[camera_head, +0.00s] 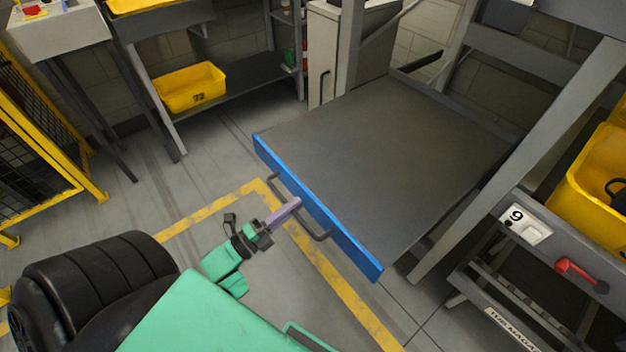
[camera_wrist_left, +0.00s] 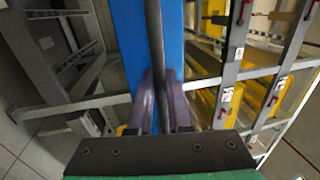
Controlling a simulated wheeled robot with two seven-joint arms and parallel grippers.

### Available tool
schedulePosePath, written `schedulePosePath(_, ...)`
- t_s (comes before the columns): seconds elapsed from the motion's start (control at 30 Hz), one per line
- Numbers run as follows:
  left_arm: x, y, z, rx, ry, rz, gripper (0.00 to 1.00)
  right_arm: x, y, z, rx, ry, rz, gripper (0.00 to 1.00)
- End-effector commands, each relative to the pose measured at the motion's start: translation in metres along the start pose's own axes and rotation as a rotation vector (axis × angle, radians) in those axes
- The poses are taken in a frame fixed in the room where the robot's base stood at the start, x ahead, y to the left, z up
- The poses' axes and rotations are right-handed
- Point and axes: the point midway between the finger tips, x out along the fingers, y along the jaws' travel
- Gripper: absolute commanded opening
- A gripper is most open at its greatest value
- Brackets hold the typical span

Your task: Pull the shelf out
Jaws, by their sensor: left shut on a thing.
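The shelf (camera_head: 390,150) is a flat dark grey board with a blue front edge (camera_head: 317,210). It sticks out from the grey frame in the middle of the head view. A dark bar handle (camera_head: 318,234) is fixed to the blue edge. My left gripper (camera_head: 296,203) is at the middle of the handle. In the left wrist view the purple fingers (camera_wrist_left: 164,100) stand on both sides of the dark handle bar (camera_wrist_left: 154,40), in front of the blue edge (camera_wrist_left: 126,45). The gripper is shut on the handle. My right gripper is in neither view.
A yellow bin (camera_head: 190,87) sits on a low shelf at the back left. A yellow mesh fence (camera_head: 45,140) stands at the left. A rack with a number 9 label (camera_head: 525,222) and a yellow bin (camera_head: 590,180) is at the right. Floor with yellow tape (camera_head: 205,213) lies before the shelf.

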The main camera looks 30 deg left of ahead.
Motion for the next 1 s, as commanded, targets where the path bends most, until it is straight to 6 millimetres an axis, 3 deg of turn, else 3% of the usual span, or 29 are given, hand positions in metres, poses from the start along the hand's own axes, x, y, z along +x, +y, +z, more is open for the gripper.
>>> schedulePosePath(0.1, -0.020, -0.004, 0.000, -0.001, -0.003, 0.005, 0.00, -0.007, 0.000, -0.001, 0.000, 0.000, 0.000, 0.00)
schedulePosePath(0.23, -0.032, -0.006, 0.000, -0.001, -0.002, 0.003, 0.00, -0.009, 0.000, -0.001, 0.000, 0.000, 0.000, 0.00)
schedulePosePath(0.67, -0.037, -0.006, 0.000, 0.000, -0.002, 0.002, 0.00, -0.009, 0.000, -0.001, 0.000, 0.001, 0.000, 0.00)
schedulePosePath(0.7, -0.037, -0.006, 0.000, 0.000, -0.002, 0.002, 0.21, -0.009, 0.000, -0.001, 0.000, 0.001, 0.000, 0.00)
schedulePosePath(0.77, -0.037, -0.006, 0.000, 0.000, -0.002, 0.001, 0.44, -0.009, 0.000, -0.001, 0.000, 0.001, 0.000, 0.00)
schedulePosePath(1.0, -0.037, -0.006, 0.000, 0.000, -0.001, 0.000, 0.47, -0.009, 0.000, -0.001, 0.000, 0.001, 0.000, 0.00)
